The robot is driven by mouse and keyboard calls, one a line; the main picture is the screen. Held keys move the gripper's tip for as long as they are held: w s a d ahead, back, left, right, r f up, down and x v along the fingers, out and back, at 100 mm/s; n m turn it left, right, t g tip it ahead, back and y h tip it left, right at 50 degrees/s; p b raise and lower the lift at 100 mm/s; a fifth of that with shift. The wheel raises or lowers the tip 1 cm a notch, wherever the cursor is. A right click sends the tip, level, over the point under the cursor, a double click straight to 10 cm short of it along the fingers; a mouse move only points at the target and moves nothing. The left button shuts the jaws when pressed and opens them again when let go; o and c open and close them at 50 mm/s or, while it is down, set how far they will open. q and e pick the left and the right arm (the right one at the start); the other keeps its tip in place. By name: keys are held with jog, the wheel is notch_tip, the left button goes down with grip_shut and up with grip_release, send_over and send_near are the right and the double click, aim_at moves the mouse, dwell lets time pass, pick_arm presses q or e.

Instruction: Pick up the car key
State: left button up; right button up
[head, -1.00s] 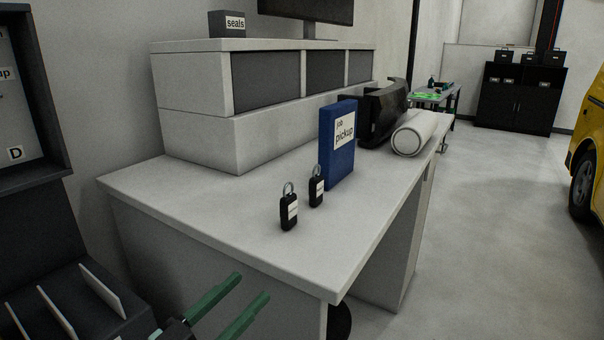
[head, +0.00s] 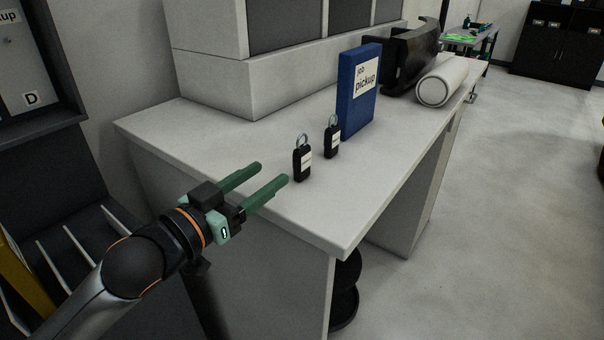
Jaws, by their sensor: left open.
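Two black car keys stand upright on the white desk (head: 235,150), each with a white label and a metal ring on top. The nearer car key (head: 302,163) is at the left. The other car key (head: 332,140) is just behind it to the right. Their label text is too small to read. My left gripper (head: 273,178) is open and empty, its green fingers pointing toward the nearer key from the left. It is apart from both keys. My right gripper is not in view.
A blue "job pickup" binder (head: 358,95) stands just behind the keys. A white roll (head: 443,82) and a black part (head: 408,58) lie farther back. A raised white cabinet (head: 215,75) backs the desk. The desk's front corner is bare.

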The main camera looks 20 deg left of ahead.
aim_at(296, 156)
pick_arm(q)
jog(key=x, duration=0.4)
jog(key=shift+w+d+p, duration=0.1)
jog(key=shift+w+p, duration=0.05)
jog(key=shift+p, duration=0.15)
jog(key=x, duration=0.4)
jog(key=shift+w+d+r+p, duration=0.1)
jog(key=shift+d+r+p, duration=0.2)
jog(key=shift+d, duration=0.2)
jog(key=shift+w+d+f, duration=0.15)
jog(key=shift+w, duration=0.3)
jog(key=shift+c, duration=0.4)
grip_shut()
